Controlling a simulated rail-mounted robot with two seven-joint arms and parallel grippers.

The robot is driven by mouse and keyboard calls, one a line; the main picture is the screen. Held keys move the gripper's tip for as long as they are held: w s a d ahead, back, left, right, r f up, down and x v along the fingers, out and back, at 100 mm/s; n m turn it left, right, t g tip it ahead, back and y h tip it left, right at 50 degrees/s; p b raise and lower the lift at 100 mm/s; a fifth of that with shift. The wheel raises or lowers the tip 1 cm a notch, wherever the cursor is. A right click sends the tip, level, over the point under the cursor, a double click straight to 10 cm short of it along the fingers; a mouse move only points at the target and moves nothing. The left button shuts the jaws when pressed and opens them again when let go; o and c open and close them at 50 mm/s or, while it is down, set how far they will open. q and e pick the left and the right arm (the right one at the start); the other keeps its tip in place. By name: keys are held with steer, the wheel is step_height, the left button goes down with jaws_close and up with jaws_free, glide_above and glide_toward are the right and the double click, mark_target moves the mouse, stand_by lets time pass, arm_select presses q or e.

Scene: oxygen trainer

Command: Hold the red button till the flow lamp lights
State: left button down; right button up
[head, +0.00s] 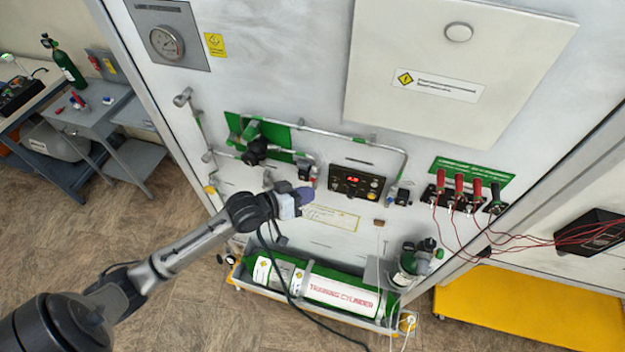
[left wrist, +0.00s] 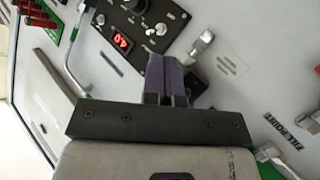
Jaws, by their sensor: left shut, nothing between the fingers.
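My left gripper (head: 306,195) is shut and empty, its purple fingers in front of the wall panel just left of the black control panel (head: 345,190). In the left wrist view the shut fingers (left wrist: 167,75) point at the lower edge of the control panel (left wrist: 110,22). A small red patch (head: 313,182) shows by the fingertips in the head view; I cannot tell whether it is the red button or whether I touch it. The control panel has a lit red display (left wrist: 122,42), knobs and small round fittings. I cannot tell which is the flow lamp. My right gripper is out of view.
Metal pipes and a black valve (head: 256,152) lie close above my gripper. A black box (left wrist: 196,84) sits beside the fingers. Red-handled plugs (head: 459,188) with cables are at the right. A training cylinder (head: 340,294) lies in a tray below.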

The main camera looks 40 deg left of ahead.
arm_select(q)
steer(key=shift+w+a, duration=0.1)
steer(key=shift+w, duration=0.05)
stand_by(0.7)
steer(key=shift+w+a, duration=0.1)
steer(key=shift+w, duration=0.15)
steer(key=shift+w+a, duration=0.15)
steer(key=shift+w, duration=0.2)
stand_by(2.3)
steer(key=shift+s+p, duration=0.1)
steer(key=shift+p, duration=0.2)
steer(key=shift+s+d+p, duration=0.35)
steer(key=shift+s+p, duration=0.25)
steer(key=shift+s, duration=0.05)
steer(key=s+p, duration=0.1)
steer(key=s+d+p, duration=0.1)
steer(key=s, duration=0.1)
steer(key=s+d+p, duration=0.1)
steer(key=shift+s, duration=0.3)
